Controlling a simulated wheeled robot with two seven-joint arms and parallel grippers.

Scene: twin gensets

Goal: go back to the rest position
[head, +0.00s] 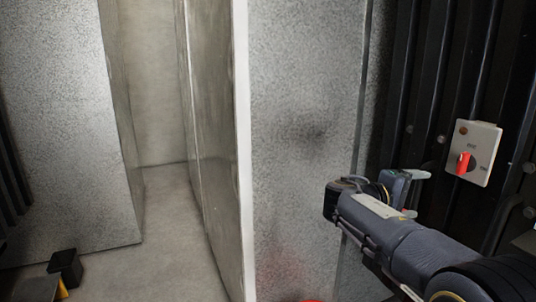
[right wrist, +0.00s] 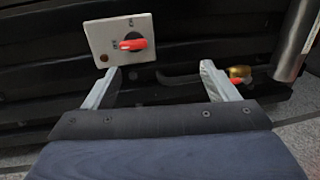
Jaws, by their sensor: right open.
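My right gripper (head: 413,190) reaches in from the lower right in the head view. In the right wrist view its two pale fingers (right wrist: 160,92) stand wide apart with nothing between them. A light switch panel (head: 473,152) with a red rotary handle (head: 463,164) is on the dark ribbed wall, to the right of the gripper and apart from it in the head view. The panel also shows beyond the fingers in the right wrist view (right wrist: 105,45), with its red handle (right wrist: 134,41). My left gripper is not in view.
A grey speckled panel (head: 300,130) with a white edge stands left of my right arm. A narrow passage with a bare floor (head: 175,230) opens further left. A small black box (head: 66,266) is at the lower left. A metal pipe (right wrist: 297,40) shows in the right wrist view.

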